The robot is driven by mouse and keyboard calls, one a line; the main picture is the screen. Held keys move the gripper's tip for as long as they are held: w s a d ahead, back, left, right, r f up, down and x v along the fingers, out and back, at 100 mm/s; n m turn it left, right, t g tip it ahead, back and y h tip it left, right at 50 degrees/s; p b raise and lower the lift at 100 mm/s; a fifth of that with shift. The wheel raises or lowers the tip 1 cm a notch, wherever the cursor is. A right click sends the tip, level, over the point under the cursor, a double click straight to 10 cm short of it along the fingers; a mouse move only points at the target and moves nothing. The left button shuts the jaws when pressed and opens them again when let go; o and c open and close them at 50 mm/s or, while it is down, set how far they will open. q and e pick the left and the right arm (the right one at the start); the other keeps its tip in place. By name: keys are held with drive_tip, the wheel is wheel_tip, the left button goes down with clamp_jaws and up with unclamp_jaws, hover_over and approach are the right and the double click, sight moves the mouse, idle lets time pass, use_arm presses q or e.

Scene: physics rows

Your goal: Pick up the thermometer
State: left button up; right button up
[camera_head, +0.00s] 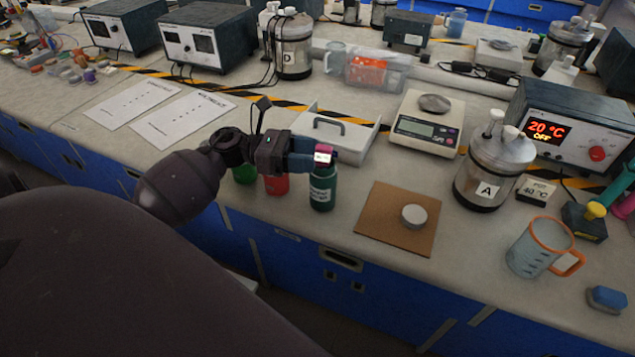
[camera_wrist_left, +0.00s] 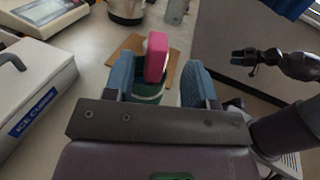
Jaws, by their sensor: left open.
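A small magenta device with a white face, which looks like the thermometer (camera_head: 324,150), stands at the top of a dark green labelled bottle (camera_head: 322,190). It also shows in the left wrist view (camera_wrist_left: 156,57), upright between the fingers. My left gripper (camera_head: 314,153) is open. Its blue fingers lie either side of the magenta device; in the left wrist view (camera_wrist_left: 158,78) a gap shows at the right, and contact at the left is unclear. The bottle's lower part is hidden in the wrist view. My right gripper (camera_wrist_left: 243,59) shows small at the right of the wrist view, away from the bottle.
A red bottle (camera_head: 276,184) and a green one (camera_head: 244,174) stand just left of the labelled bottle. Behind is the ice box (camera_head: 352,146). A brown board (camera_head: 380,222) with a grey disc (camera_head: 414,215) lies to the right. The bench's front edge is close.

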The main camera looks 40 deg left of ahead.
sight(327, 155)
use_arm(q)
drive_tip(key=x, duration=0.3)
drive_tip(key=shift+w+d+r, duration=0.15)
drive_tip(key=shift+w, duration=0.2)
drive_tip(key=shift+w+d, duration=0.2)
drive_tip(key=shift+d, duration=0.15)
drive_tip(key=shift+c, duration=0.3)
clamp_jaws()
